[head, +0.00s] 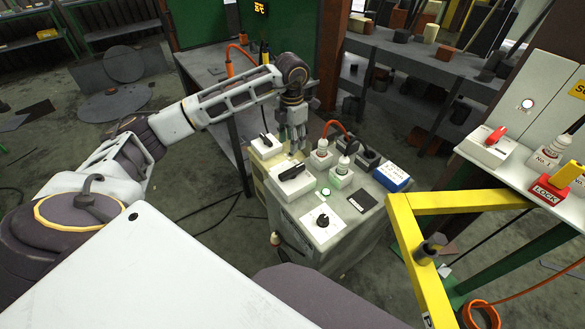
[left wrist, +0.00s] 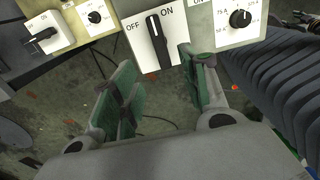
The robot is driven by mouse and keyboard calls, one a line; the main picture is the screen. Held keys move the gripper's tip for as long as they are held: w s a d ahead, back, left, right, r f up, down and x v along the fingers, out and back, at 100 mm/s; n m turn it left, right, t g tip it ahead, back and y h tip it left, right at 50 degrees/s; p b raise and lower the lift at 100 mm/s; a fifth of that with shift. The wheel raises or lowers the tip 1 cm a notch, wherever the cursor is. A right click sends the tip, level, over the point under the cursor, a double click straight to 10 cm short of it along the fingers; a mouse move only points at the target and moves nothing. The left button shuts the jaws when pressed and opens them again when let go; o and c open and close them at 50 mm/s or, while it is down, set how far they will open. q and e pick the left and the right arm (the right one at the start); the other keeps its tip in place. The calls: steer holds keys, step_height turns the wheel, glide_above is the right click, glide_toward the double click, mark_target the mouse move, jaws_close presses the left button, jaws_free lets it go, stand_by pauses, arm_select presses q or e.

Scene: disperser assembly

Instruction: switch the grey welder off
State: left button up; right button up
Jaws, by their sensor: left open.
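The grey welder (head: 345,232) is a box with a pale top in the middle of the head view. Its white switch plate carries a black lever (head: 292,172). In the left wrist view the black lever (left wrist: 158,42) stands on the plate below the words OFF and ON, roughly upright; I cannot tell which word it is set to. My left gripper (head: 293,143) is open and empty, just behind the lever in the head view. In the left wrist view its green-padded fingers (left wrist: 162,92) are spread below the plate, apart from the lever. My right gripper is not in view.
A cream unit with a similar switch (head: 265,145) stands beside the welder. A yellow frame (head: 425,260) and a shelf with a red lock (head: 548,190) stand at right.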

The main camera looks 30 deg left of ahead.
mark_target(292, 170)
arm_select(q)
step_height(292, 170, down, 14)
steer(key=shift+r+p, duration=0.1)
steer(key=shift+p, duration=0.4)
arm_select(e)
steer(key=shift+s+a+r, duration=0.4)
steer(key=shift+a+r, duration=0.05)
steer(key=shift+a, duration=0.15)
arm_select(q)
jaws_close()
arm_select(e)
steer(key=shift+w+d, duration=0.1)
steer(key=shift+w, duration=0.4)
